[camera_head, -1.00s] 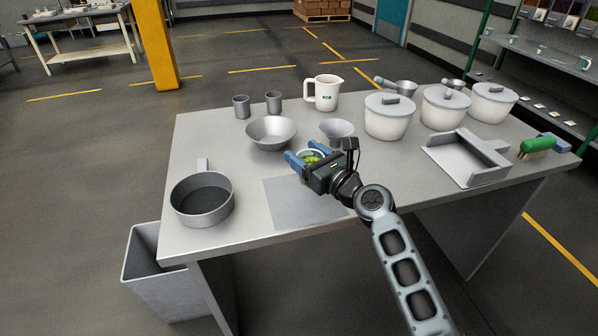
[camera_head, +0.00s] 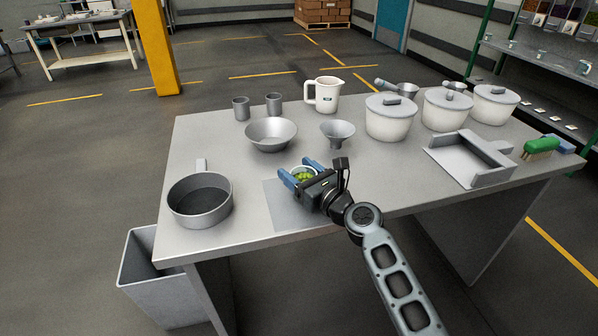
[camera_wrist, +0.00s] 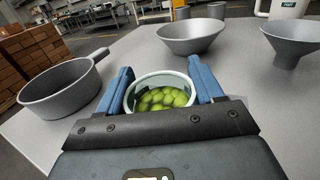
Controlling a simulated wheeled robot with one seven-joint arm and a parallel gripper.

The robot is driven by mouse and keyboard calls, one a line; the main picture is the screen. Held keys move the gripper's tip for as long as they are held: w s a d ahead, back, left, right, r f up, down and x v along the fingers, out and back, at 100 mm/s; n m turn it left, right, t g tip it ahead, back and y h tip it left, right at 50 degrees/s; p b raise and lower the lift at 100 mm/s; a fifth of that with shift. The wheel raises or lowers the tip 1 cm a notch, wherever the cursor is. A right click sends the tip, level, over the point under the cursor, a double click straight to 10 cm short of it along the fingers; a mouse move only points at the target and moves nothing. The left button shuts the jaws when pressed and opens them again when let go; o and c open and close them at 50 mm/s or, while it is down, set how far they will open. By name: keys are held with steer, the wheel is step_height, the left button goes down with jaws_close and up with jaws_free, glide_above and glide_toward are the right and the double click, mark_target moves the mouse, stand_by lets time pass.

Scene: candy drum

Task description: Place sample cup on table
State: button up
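The sample cup (camera_head: 303,168) is a small pale cup with green candies in it. My gripper (camera_head: 297,167) has its blue fingers on both sides of the cup and is shut on it. In the wrist view the cup (camera_wrist: 160,82) stands upright between the fingers, its lower part hidden by the gripper body. The cup is over the grey mat (camera_head: 292,213) near the front edge of the table (camera_head: 240,175). I cannot tell whether its base touches the mat.
A pan (camera_head: 200,205) stands left, a bowl (camera_head: 271,135) and a funnel (camera_head: 337,131) behind the cup. A grey bin (camera_head: 150,280) is on the floor.

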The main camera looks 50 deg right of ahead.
steer(key=o, duration=0.4)
steer(key=shift+r, duration=0.1)
steer(key=s, duration=0.4)
steer(key=s+a+b, duration=0.1)
steer(key=s, duration=0.3)
steer(key=s+a, duration=0.1)
steer(key=s, duration=0.2)
steer(key=shift+s+a+r, duration=0.1)
steer(key=shift+s+a, duration=0.1)
steer(key=shift+s, duration=0.2)
steer(key=s+a+f+n+g, duration=0.3)
steer(key=s+a+f+n, duration=0.2)
steer(key=s+a+n, duration=1.05)
steer(key=s+a+r+n+y, duration=0.1)
steer(key=s+r+n, duration=0.1)
steer(key=n, duration=0.5)
steer(key=s+a+r+n+y, duration=0.1)
steer(key=s+a+r+n, duration=0.1)
steer(key=s+n, duration=0.3)
steer(key=s+a+r+n+y, duration=0.1)
steer(key=s+r+n, duration=0.3)
steer(key=n, duration=0.6)
steer(key=shift+a+r+n, duration=0.2)
steer(key=shift+a+n, duration=0.15)
steer(key=shift+a, duration=0.25)
